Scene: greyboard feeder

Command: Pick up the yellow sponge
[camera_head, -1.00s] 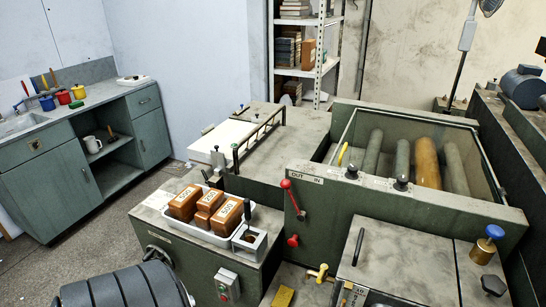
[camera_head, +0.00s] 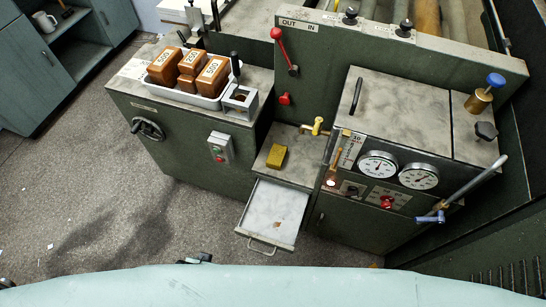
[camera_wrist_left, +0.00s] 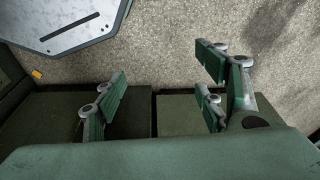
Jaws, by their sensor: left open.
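The yellow sponge (camera_head: 277,156) is a small block lying on a grey ledge (camera_head: 300,174) at the front of the green machine in the head view. It sits above a pulled-out shallow tray (camera_head: 265,212). My left gripper (camera_wrist_left: 160,96) shows in the left wrist view with its green-padded fingers wide apart and nothing between them. A small yellow patch shows at that view's left edge; I cannot tell what it is. I cannot make out the left gripper in the head view, so its distance from the sponge is unclear. The right gripper is not in view.
Left of the sponge, brown bottles or blocks stand in a white tray (camera_head: 208,101) on a cabinet. Gauges (camera_head: 378,164) and a lever (camera_head: 470,190) are further right. Open floor (camera_head: 110,200) lies at left.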

